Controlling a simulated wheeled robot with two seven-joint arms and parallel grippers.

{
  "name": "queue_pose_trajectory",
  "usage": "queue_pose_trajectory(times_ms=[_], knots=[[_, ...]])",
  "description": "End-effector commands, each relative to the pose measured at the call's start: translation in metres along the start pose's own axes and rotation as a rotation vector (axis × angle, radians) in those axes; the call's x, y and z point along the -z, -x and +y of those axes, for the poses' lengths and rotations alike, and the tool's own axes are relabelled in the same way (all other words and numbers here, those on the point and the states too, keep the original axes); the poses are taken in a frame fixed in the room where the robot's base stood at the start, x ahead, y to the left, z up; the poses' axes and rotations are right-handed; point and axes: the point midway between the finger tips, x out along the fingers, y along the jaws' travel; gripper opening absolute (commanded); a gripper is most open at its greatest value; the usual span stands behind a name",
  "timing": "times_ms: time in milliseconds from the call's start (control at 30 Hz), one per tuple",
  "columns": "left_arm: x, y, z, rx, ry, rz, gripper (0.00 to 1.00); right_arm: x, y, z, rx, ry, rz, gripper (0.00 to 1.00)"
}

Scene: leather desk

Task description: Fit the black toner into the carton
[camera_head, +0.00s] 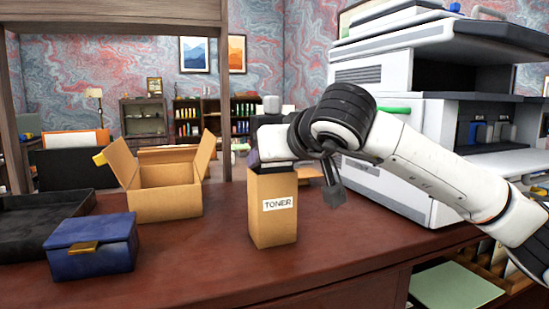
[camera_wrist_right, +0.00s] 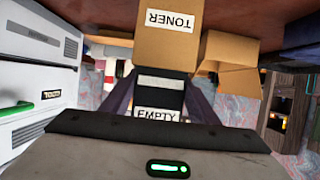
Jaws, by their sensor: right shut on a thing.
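The carton (camera_head: 273,225) is a tall brown box with a white TONER label, standing upright on the desk in the head view. It also shows upside down at the top of the right wrist view (camera_wrist_right: 165,48). My right gripper (camera_head: 255,158) is directly over the carton's open top. Its fingers are shut on the black toner (camera_wrist_right: 158,98), which has a white EMPTY label and a pale band. The toner's far end meets the carton mouth; how deep it sits inside is hidden. My left gripper is not in view.
An open brown box (camera_head: 165,203) stands left of the carton. A blue box with a gold clasp (camera_head: 90,255) and a dark tray (camera_head: 35,240) are further left. A white printer (camera_head: 385,150) stands at the right. The desk front (camera_head: 200,275) is clear.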

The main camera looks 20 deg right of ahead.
Motion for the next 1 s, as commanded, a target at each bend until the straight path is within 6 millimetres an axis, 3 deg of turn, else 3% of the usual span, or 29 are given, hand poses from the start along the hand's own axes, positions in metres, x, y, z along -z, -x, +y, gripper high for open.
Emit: queue_pose_trajectory(times_ms=[167,200,300,667,1000], knots=[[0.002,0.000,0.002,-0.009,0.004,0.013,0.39,-0.004,-0.002,0.000,0.000,0.000,0.002,0.18],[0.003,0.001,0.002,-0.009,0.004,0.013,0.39,-0.004,-0.001,0.000,0.000,0.000,0.001,0.60],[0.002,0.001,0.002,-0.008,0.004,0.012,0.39,-0.005,-0.002,0.000,0.000,0.000,-0.001,0.76],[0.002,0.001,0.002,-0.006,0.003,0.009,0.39,-0.004,0.002,0.000,0.000,0.001,-0.002,0.76],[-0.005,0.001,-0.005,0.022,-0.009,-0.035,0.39,-0.002,0.062,0.000,0.000,0.002,0.002,0.76]])
